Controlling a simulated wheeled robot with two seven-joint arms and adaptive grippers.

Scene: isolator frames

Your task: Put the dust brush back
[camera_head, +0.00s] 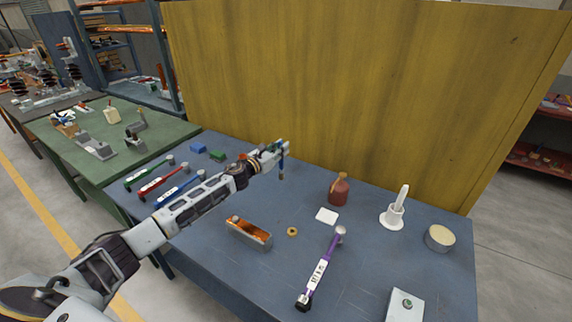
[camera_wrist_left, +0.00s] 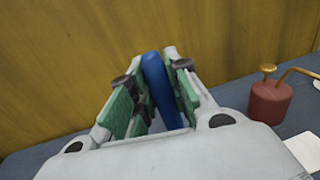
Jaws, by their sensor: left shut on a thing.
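My left gripper (camera_head: 280,148) reaches in over the far part of the blue table, near the yellow panel. It is shut on a slim blue-handled tool, which looks like the dust brush (camera_head: 282,168). The brush hangs roughly upright from the fingers, with a darker, brownish lower end. In the left wrist view the brush's blue handle (camera_wrist_left: 158,85) stands between the green finger pads. The fingers hide part of the brush. My right gripper is not in view.
The yellow panel (camera_head: 350,80) stands behind.

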